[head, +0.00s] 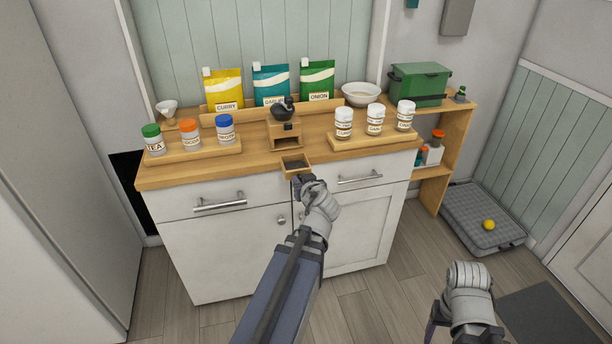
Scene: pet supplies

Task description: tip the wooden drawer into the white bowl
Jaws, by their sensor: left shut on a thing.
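The small wooden drawer (306,168) holds dark contents and is level, just in front of the counter's front edge. My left gripper (298,181) is shut on its front; the fingertips are small and partly hidden by my wrist. The drawer looks apart from the wooden grinder (285,129), whose front slot is open and empty. The white bowl (361,98) stands upright on the counter, behind and right of the drawer. My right gripper (438,322) is low at the bottom right, away from the counter; its fingers are mostly hidden.
Three white jars (375,120) on a wooden stand are between the drawer and the bowl. Three colour-capped jars (190,135) stand on the left. Three pouches (271,85) stand behind the grinder. A green box (419,85) is right of the bowl.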

